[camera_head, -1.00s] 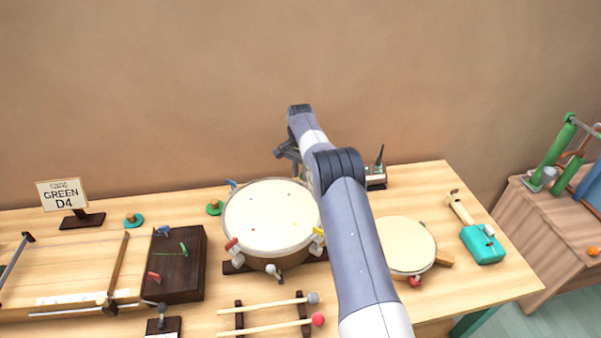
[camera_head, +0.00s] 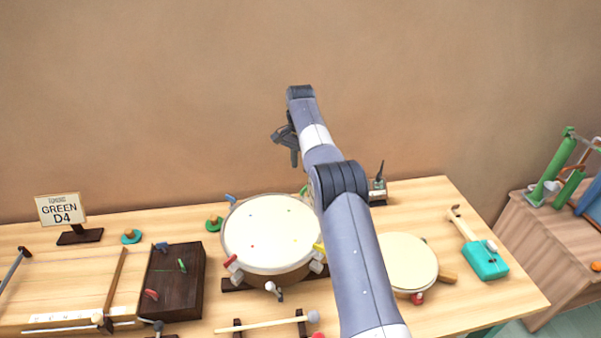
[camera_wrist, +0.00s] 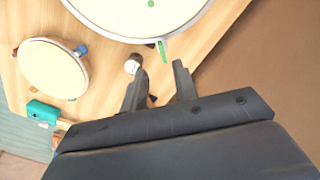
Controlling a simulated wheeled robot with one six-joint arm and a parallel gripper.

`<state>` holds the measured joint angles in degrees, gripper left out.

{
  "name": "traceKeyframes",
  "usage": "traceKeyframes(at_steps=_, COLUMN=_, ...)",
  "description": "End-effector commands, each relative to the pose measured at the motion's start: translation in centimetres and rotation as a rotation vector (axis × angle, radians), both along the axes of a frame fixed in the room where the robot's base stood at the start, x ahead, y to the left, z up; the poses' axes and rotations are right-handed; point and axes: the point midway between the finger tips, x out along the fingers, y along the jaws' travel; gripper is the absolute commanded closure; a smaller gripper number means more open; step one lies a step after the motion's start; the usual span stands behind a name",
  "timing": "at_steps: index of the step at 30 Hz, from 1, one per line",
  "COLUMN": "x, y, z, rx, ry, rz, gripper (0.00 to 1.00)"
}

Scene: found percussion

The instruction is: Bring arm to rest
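My gripper (camera_wrist: 158,85) shows in the wrist view with its two dark fingers apart and nothing between them. In the head view my gripper (camera_head: 286,148) hangs from the raised arm, above the table's back edge and in front of the wall. It is apart from the drum and everything on the table. My arm crosses the middle of the head view and hides part of the table between the large drum (camera_head: 268,235) and the small round drum (camera_head: 408,262).
The table (camera_head: 455,300) also holds a dark box (camera_head: 172,300), a GREEN D4 sign (camera_head: 61,208), mallets (camera_head: 265,322) and a teal block with a handle (camera_head: 485,260). A side bench (camera_head: 540,245) with green tubes stands right. The air before the wall (camera_head: 150,100) is clear.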

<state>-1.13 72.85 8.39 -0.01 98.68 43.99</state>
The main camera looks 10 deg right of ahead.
Motion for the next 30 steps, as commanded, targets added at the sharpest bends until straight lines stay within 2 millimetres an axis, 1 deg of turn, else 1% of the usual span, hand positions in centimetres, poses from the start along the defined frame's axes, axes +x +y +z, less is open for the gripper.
traceKeyframes(at_steps=3, x=0.0, y=0.0, z=0.4, rx=0.0, ry=0.001, rz=0.0, gripper=0.72)
traceKeyframes(at_steps=11, x=0.0, y=0.0, z=0.4, rx=0.0, ry=0.001, rz=0.0, gripper=0.72)
traceKeyframes(at_steps=14, x=0.0, y=0.0, z=0.2, rx=0.0, ry=0.001, rz=0.0, gripper=0.72)
traceKeyframes(at_steps=17, x=0.0, y=0.0, z=-0.5, rx=0.0, ry=0.003, rz=0.0, gripper=0.72)
traceKeyframes(at_steps=20, x=-0.1, y=0.0, z=-1.8, rx=0.0, ry=0.004, rz=0.0, gripper=0.72)
traceKeyframes(at_steps=23, x=-0.1, y=0.0, z=-3.5, rx=0.0, ry=0.006, rz=0.0, gripper=0.72)
traceKeyframes(at_steps=30, x=-0.1, y=0.0, z=-8.2, rx=0.0, ry=0.006, rz=0.0, gripper=0.72)
